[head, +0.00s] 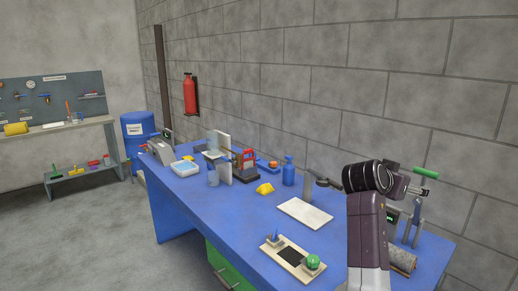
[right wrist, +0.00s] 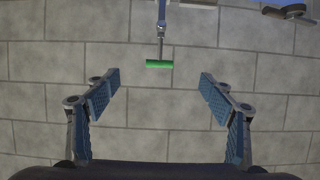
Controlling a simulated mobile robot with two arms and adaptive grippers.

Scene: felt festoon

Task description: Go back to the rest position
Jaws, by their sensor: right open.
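My right arm rises at the right of the head view, in front of the blue workbench (head: 240,225). My right gripper is partly hidden behind its dark wrist in that view. In the right wrist view my right gripper (right wrist: 159,92) is open, its two blue-padded fingers wide apart with nothing between them. A green-handled tool (right wrist: 159,64) shows beyond the fingertips, apart from them, against the block wall. The same green handle (head: 426,172) stands up at the bench's right end in the head view. My left gripper is not in view.
A white sheet (head: 304,213) and a pale board (head: 293,259) with a green ball lie on the bench near my arm. A blue bottle (head: 289,171), a yellow piece (head: 265,188) and several tools stand farther left. Open floor (head: 75,230) lies left of the bench.

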